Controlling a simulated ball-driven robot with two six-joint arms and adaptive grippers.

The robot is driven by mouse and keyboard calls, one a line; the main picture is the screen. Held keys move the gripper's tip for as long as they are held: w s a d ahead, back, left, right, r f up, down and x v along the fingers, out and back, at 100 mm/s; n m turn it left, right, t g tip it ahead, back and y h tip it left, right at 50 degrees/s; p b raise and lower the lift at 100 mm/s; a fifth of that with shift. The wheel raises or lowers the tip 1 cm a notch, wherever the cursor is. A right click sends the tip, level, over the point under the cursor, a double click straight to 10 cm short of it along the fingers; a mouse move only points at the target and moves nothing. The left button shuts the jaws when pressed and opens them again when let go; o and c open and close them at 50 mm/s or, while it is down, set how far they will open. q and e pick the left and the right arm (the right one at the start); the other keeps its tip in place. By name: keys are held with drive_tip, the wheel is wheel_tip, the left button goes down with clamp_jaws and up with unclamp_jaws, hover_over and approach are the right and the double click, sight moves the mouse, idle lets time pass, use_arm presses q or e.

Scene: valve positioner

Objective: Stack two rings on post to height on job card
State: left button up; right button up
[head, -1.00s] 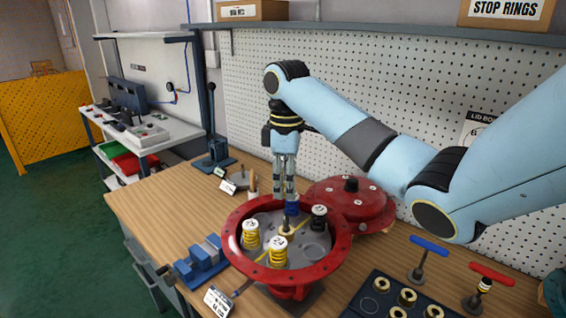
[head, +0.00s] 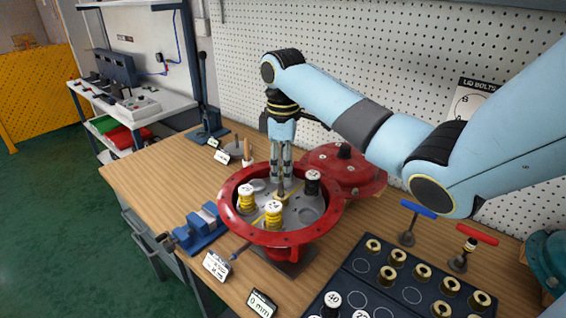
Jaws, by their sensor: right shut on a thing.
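The post (head: 281,190) stands at the centre of the round red housing (head: 229,206), with a brass-coloured piece around its foot. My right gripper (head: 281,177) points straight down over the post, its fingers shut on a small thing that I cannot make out. The fingertips are close above the post; I cannot tell whether they touch it. Several brass rings (head: 422,271) sit in a dark tray (head: 345,285) at lower right. A white card (head: 216,265) stands in front of the housing, and another reads "0 mm" (head: 262,303). My left gripper is out of view.
Yellow springs (head: 246,198) and a black one (head: 312,184) with white caps stand in the housing around the post. A red lid (head: 350,178) lies behind it. A blue vise (head: 200,230) is at left. Blue-handled (head: 418,209) and red-handled (head: 477,234) tools stand at right.

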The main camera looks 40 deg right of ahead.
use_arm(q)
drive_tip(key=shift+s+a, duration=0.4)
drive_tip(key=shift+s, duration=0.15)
use_arm(e)
drive_tip(key=shift+d, duration=0.1)
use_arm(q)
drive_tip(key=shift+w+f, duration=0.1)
use_arm(e)
drive_tip(key=shift+f, duration=0.2)
drive_tip(key=shift+f, duration=0.35)
use_arm(q)
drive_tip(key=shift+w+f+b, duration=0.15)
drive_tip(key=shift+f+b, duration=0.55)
drive_tip(key=shift+b, duration=0.1)
use_arm(e)
drive_tip(key=shift+f, duration=1.75)
drive_tip(key=o, duration=1.3)
